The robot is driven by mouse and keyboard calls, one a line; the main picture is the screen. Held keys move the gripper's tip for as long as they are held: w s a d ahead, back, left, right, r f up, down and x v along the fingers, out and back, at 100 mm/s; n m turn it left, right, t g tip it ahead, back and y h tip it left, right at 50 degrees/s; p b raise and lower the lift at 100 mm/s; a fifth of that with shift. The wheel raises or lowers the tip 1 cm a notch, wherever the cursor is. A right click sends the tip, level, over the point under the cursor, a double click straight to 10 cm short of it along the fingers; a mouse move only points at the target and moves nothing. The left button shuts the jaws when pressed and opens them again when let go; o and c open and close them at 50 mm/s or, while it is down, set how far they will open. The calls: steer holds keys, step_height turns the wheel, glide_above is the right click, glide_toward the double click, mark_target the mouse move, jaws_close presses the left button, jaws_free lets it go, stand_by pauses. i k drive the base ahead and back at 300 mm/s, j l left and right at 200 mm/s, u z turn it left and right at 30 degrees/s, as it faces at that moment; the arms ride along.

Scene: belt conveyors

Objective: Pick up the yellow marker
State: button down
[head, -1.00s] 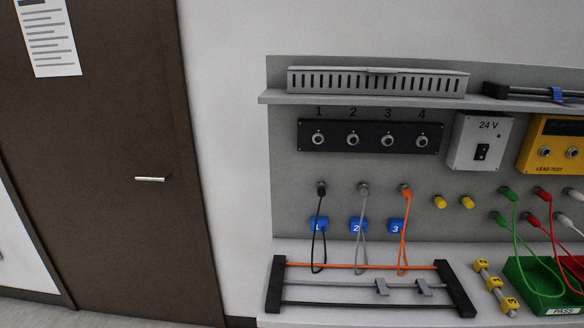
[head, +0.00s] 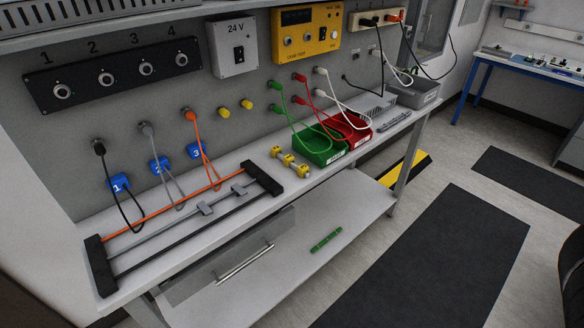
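Several yellow pieces with dark marks (head: 290,163) sit in a short row on the bench top, just right of the black-ended rack. Two plain yellow plugs also stick out of the back panel, a left one (head: 224,112) and a right one (head: 246,104). I cannot tell from this view which piece is the yellow marker. My gripper is not in view.
The rack (head: 262,178) holds orange, grey and black rods. Black, grey and orange leads hang by blue tags 1, 2 and 3. Green (head: 328,156) and red (head: 358,136) bins stand right of the yellow pieces. A lower shelf (head: 352,215) holds a green strip.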

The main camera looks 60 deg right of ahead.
mark_target(302, 169)
steer(key=z, duration=0.45)
steer(key=i+j+z, duration=0.1)
steer(key=z, duration=0.3)
steer(key=i+j+z, duration=0.1)
steer(key=z, duration=0.35)
steer(key=j+z, duration=0.1)
steer(key=z, duration=0.35)
steer(key=j+z, duration=0.1)
steer(key=z, duration=0.35)
steer(key=i+j, duration=0.05)
